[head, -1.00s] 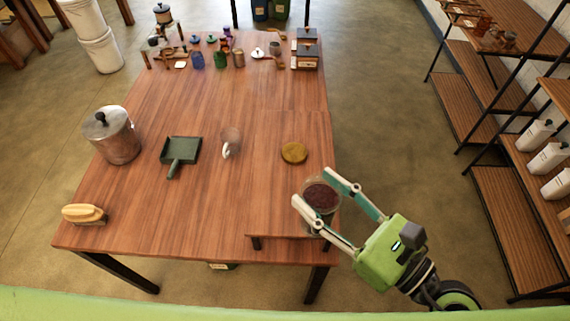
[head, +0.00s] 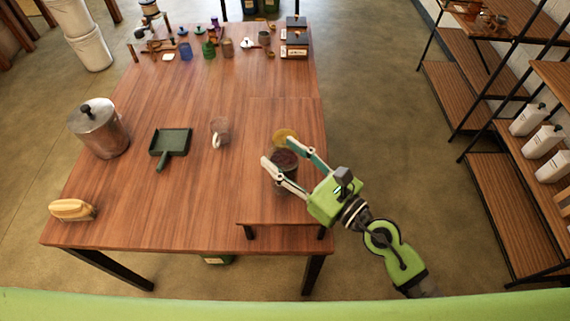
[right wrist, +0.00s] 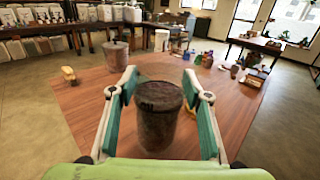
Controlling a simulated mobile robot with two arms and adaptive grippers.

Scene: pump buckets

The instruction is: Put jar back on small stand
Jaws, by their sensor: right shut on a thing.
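A glass jar (head: 284,160) with dark brown contents is held between the two fingers of my right gripper (head: 279,154). The jar is upright and also fills the middle of the right wrist view (right wrist: 158,118), with a finger on each side. It is over the small stand (head: 270,212), a low wooden platform at the right front of the table. I cannot tell whether its base touches the stand. A round golden-brown lid (head: 283,134) lies just behind the jar, partly hidden by the gripper. My left gripper is not in view.
On the table (head: 130,215) are a metal pot (head: 100,131), a green dustpan (head: 170,143), a clear mug (head: 220,131) and a brush (head: 72,209). Small bottles and boxes stand at the far end. Shelves (head: 487,180) stand to the right. The stand's front is clear.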

